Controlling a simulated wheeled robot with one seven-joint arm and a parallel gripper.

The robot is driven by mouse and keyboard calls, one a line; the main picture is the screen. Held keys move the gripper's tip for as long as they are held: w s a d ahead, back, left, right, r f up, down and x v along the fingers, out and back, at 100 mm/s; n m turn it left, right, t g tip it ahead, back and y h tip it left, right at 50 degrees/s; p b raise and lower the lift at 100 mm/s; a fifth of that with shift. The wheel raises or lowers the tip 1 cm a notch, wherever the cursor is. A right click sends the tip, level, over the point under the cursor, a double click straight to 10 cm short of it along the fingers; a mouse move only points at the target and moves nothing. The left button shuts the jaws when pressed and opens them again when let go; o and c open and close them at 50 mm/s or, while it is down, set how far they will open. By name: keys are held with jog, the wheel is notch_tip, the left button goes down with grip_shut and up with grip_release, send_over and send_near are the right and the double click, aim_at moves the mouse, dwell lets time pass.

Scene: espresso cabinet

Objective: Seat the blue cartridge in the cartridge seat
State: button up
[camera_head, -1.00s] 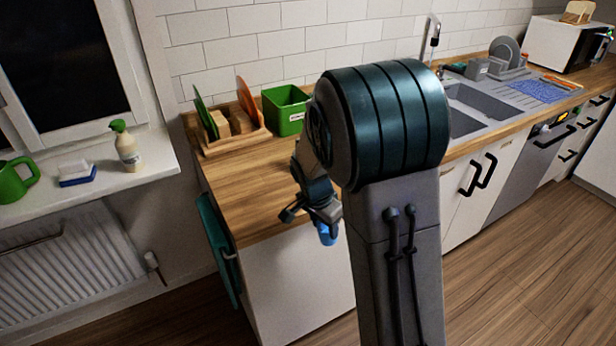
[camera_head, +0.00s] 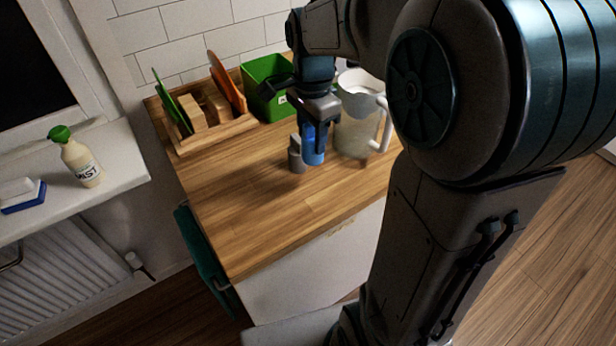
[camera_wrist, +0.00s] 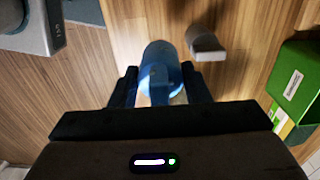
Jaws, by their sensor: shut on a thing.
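The blue cartridge (camera_head: 313,152) is held upright between the fingers of my gripper (camera_head: 318,128), low over the wooden counter. The frames do not show clearly whether its lower end touches anything. In the wrist view the cartridge (camera_wrist: 161,68) looks like a translucent blue cylinder between the two dark fingertips (camera_wrist: 160,88). A small grey upright piece (camera_head: 296,156) stands close to its left; it also shows in the wrist view (camera_wrist: 205,43). I cannot make out the cartridge seat for certain.
A pale jug-like thing with a handle (camera_head: 384,130) stands just right of my gripper, partly hidden by my arm. A green box (camera_head: 266,98) and a wooden rack (camera_head: 215,134) with boards are behind and left. The counter's front left (camera_head: 250,210) is clear.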

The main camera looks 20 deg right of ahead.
jog(key=shift+s, duration=0.1)
jog(key=shift+f, duration=0.25)
notch_tip(320, 180, down, 9)
jog(key=shift+f+p, duration=0.1)
jog(key=shift+p, duration=0.25)
jog(key=o, duration=1)
jog(key=shift+f, duration=0.15)
